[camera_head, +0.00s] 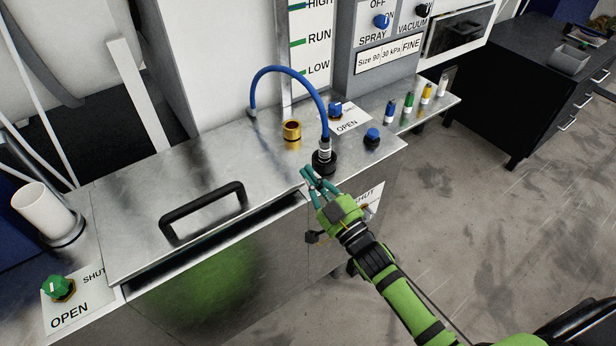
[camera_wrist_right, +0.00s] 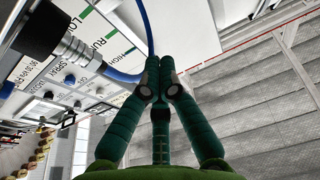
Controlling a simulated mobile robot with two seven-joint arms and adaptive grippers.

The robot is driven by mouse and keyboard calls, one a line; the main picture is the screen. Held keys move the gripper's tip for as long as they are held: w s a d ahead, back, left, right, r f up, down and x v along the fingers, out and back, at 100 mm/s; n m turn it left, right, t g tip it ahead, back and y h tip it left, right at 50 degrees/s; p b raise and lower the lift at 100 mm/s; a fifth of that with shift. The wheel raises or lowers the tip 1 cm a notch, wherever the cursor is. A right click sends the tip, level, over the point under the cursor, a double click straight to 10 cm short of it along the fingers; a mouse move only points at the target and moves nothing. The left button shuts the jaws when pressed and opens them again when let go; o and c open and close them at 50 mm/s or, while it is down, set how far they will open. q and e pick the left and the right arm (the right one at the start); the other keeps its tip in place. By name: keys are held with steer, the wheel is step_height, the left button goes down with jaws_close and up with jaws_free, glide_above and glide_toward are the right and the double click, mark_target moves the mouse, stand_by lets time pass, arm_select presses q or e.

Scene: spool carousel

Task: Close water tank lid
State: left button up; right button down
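The tank lid is a grey metal panel (camera_head: 125,195) with a black bar handle (camera_head: 203,212), at the left of the bench in the head view. A dark gap runs beneath its front edge, so it looks slightly raised there. My right gripper (camera_head: 312,180) is to the right of the lid and handle, apart from them, just in front of the black hose connector (camera_head: 323,161). In the right wrist view, my right gripper's green fingers (camera_wrist_right: 160,75) converge with nothing visible held; whether they are fully shut is unclear. My left gripper is not in view.
A blue hose (camera_head: 290,70) arches from the bench into the connector. A brass fitting (camera_head: 291,131), a blue knob (camera_head: 372,136) and several small coloured cylinders stand on the bench. A white pipe (camera_head: 45,210) and green knob (camera_head: 58,288) are at left. Open floor lies right.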

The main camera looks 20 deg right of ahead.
mark_target(308, 201)
steer(key=shift+w+a+f, duration=0.15)
steer(key=shift+w+f, duration=0.25)
steer(key=shift+f, duration=0.2)
steer(key=shift+w+a+f, duration=0.1)
steer(key=shift+w+f, duration=0.3)
steer(key=shift+f, duration=0.15)
steer(key=shift+s+f, duration=0.1)
steer(key=shift+f, duration=0.5)
step_height(308, 201, down, 4)
steer(key=b, duration=0.3)
steer(key=shift+s+d, duration=0.1)
steer(key=shift+s, duration=0.05)
steer(key=shift+r, duration=0.1)
